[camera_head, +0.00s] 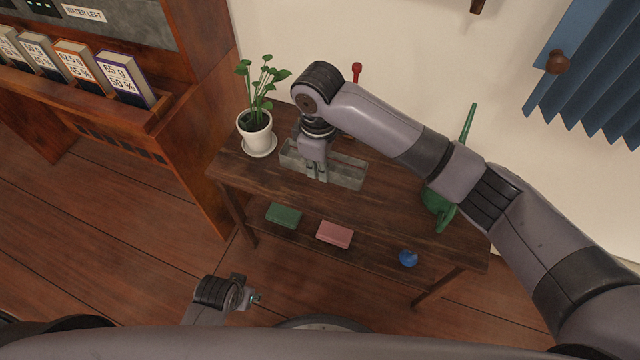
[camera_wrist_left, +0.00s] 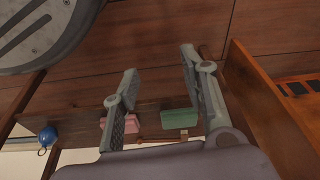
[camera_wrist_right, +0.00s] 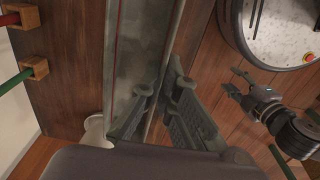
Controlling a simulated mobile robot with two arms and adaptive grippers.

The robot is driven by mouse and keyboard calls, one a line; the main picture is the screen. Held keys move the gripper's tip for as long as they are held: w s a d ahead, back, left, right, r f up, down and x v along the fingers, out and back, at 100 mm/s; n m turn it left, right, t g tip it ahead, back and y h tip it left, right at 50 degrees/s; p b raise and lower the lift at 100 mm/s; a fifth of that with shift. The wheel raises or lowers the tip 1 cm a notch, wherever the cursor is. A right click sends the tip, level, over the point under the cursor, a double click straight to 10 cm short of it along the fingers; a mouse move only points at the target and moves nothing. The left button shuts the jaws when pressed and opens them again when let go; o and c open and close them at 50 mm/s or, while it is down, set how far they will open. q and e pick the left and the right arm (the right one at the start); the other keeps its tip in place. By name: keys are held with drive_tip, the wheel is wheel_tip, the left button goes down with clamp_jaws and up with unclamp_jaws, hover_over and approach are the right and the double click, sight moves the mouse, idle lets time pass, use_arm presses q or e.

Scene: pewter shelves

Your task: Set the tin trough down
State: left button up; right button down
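The tin trough (camera_head: 348,174), a long grey metal tray, is over the top of the dark wooden table, right of the plant. It also shows in the right wrist view (camera_wrist_right: 137,45). I cannot tell whether its base touches the wood. My right gripper (camera_head: 317,177) reaches down from above at the trough's near long wall. In the right wrist view its fingers (camera_wrist_right: 160,92) are close together, one on each side of that wall, and look shut on it. My left gripper (camera_head: 254,298) is low in front of the table, with its fingers (camera_wrist_left: 158,62) apart and empty.
A potted plant (camera_head: 255,133) stands left of the trough, and a green watering can (camera_head: 437,205) stands at the right. The lower shelf holds a green block (camera_head: 284,215), a pink block (camera_head: 334,234) and a blue ball (camera_head: 408,258). The table's front strip is bare.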

drive_tip(key=shift+f, duration=0.95)
wheel_tip(320, 180, down, 3)
drive_tip(key=shift+f+b, duration=0.15)
drive_tip(key=shift+b, duration=0.4)
drive_tip(key=shift+f, duration=0.3)
use_arm(q)
drive_tip(key=r, duration=0.2)
drive_tip(key=w+r, duration=0.1)
drive_tip(key=r, duration=0.1)
drive_tip(key=shift+r, duration=0.4)
use_arm(e)
drive_tip(key=c, duration=2.3)
unclamp_jaws()
drive_tip(key=shift+f, duration=0.1)
use_arm(q)
drive_tip(key=shift+f, duration=0.2)
use_arm(e)
drive_tip(key=o, duration=0.5)
use_arm(q)
drive_tip(key=shift+s, duration=0.1)
drive_tip(key=s+f+p, duration=0.3)
drive_tip(key=f, duration=0.6)
drive_tip(key=shift+a, duration=0.15)
use_arm(e)
wheel_tip(320, 180, up, 12)
